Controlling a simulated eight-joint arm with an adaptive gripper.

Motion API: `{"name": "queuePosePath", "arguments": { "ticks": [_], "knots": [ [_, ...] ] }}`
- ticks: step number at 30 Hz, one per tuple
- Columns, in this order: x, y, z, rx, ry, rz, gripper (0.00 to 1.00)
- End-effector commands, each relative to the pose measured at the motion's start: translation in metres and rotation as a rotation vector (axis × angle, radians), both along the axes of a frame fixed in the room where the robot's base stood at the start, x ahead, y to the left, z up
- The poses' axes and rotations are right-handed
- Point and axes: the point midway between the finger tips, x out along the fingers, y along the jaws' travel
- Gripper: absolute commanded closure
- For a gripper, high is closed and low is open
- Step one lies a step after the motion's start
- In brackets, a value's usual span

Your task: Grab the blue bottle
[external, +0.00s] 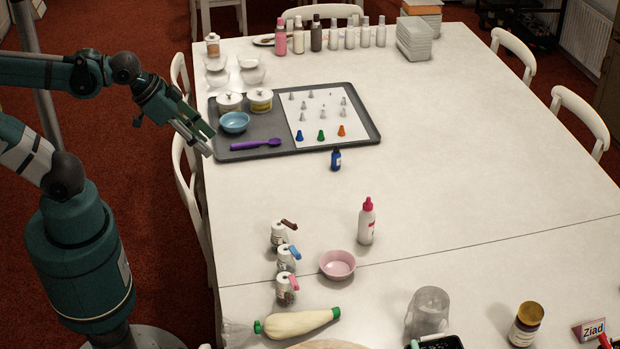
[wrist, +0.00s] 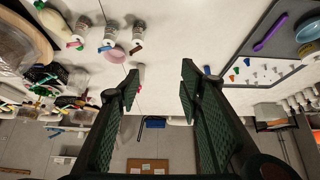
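The small dark blue bottle (external: 336,160) with a white label stands upright on the white table, just off the front edge of the grey tray. In the wrist view a small blue patch (wrist: 207,70), likely this bottle, shows beside the right finger and is partly hidden. My gripper (external: 208,142) is in the air near the table's left edge, left of the tray and well apart from the bottle. In the wrist view my gripper (wrist: 158,84) has its two fingers wide apart with nothing held between them.
The grey tray (external: 365,133) holds a blue bowl, lidded pots, a purple spoon and piping tips. A white bottle with a pink cap (external: 367,222), a pink bowl (external: 337,265) and several airbrush-like bottles stand nearer the front. The table's right side is clear.

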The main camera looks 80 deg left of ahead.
Motion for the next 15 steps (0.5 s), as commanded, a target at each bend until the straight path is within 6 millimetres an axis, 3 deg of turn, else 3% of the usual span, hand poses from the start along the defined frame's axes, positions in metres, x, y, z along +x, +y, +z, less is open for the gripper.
{"name": "queuePosePath", "arguments": {
  "ticks": [8, 15],
  "knots": [
    [0.013, 0.001, -0.001, -0.049, -0.009, 0.053, 0.63],
    [0.044, 0.002, -0.005, -0.178, -0.027, 0.184, 0.63]
  ]
}}
